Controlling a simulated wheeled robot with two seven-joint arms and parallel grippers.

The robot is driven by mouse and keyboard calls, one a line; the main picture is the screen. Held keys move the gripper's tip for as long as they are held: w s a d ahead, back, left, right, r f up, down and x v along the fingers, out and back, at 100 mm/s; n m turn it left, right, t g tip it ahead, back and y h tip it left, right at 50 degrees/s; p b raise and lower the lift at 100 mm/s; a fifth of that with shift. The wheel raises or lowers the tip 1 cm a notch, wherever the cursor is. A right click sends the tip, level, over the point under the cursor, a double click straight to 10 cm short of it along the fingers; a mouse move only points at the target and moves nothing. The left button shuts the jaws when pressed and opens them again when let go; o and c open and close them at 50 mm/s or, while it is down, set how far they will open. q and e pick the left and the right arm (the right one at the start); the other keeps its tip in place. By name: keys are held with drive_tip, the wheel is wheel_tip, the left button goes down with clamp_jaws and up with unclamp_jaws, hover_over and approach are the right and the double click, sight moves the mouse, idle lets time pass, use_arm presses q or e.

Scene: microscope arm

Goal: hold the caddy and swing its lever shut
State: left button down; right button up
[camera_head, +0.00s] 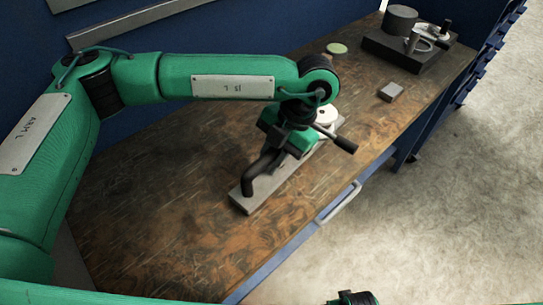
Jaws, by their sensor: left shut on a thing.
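The caddy (243,200) is a long grey slab base on the brown worktop, lying diagonally. A thick black curved handle rises near its front end, and a white round piece (326,115) shows near its far end. A black rod-like lever (345,144) sticks out to the right, past the gripper. My left arm reaches over from the left, and my left gripper (284,143) is down at the middle of the caddy, shut on it. The gripper hides the caddy's middle and the lever's root, so the exact grip is unclear.
A dark block (390,52) with a grey cylinder and metal fittings stands at the far right. A small grey block (391,91) and a green disc (337,48) lie nearby. The worktop (150,215) left of the caddy is clear. A drawer handle (338,202) juts from the front edge.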

drive_tip(key=shift+w+f+b, duration=0.1)
drive_tip(key=shift+f+b, duration=0.3)
idle(1.2)
